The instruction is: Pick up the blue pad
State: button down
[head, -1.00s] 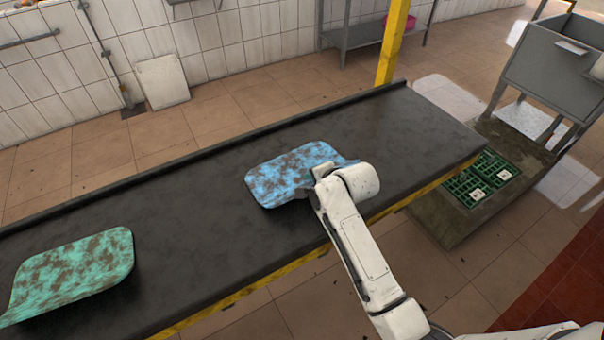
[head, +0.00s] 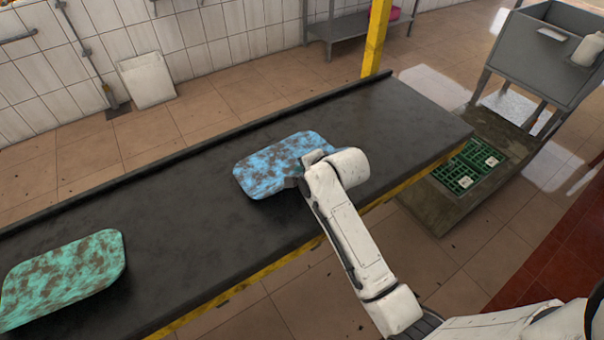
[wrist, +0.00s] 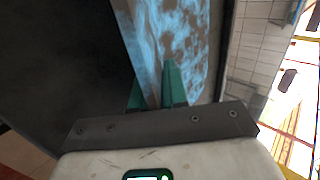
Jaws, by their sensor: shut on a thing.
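The blue pad (head: 280,165), mottled with brown patches, is on the dark belt in the head view, left of my gripper. My gripper (head: 298,182) is at the pad's right-hand near edge, partly hidden behind my wrist. In the wrist view the green fingers of my gripper (wrist: 158,85) are shut on the edge of the blue pad (wrist: 178,35), which extends away from them. I cannot tell whether the pad is clear of the belt.
A green pad (head: 65,275) with brown patches lies on the belt (head: 180,220) at the left. A yellow post (head: 378,40) stands behind the belt. Green crates (head: 466,166) and a grey sink (head: 545,50) are at the right. The belt between the pads is bare.

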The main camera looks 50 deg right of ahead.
jog(key=s+d+r, duration=0.3)
jog(key=s+r, duration=0.8)
jog(key=s, duration=0.2)
jog(key=shift+s+d+r, duration=0.2)
jog(key=shift+s+d, duration=0.05)
jog(key=shift+d, duration=0.05)
jog(key=c, duration=1.7)
grip_release()
grip_shut()
